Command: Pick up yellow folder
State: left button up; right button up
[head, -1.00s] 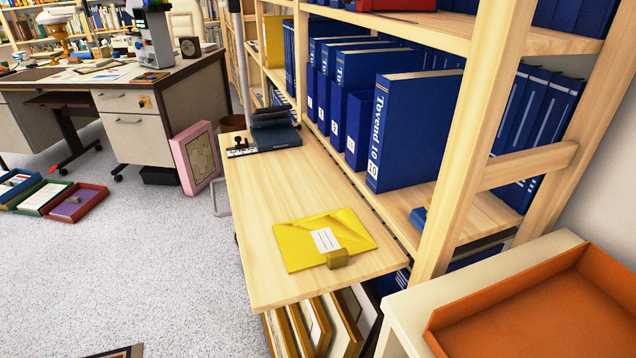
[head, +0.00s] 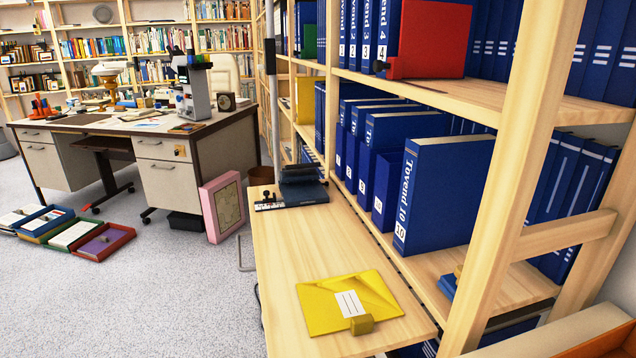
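The yellow folder (head: 335,303) lies flat on a light wooden board (head: 285,238) that juts out from the shelf unit. A white label with lines is on its face. A small brass-coloured block (head: 361,324) sits at its near edge, over or against the folder. Neither of my grippers is in the head view.
Blue binders (head: 440,195) fill the wooden shelf (head: 510,160) right of the board. A dark stamp set (head: 300,190) stands at the board's far end. An orange tray (head: 606,340) is at the lower right. Open grey floor (head: 150,290) lies left.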

aim_at(354, 302)
jog(key=i+j+z, duration=0.6)
jog(key=i+j, duration=0.15)
jog(key=j, duration=0.25)
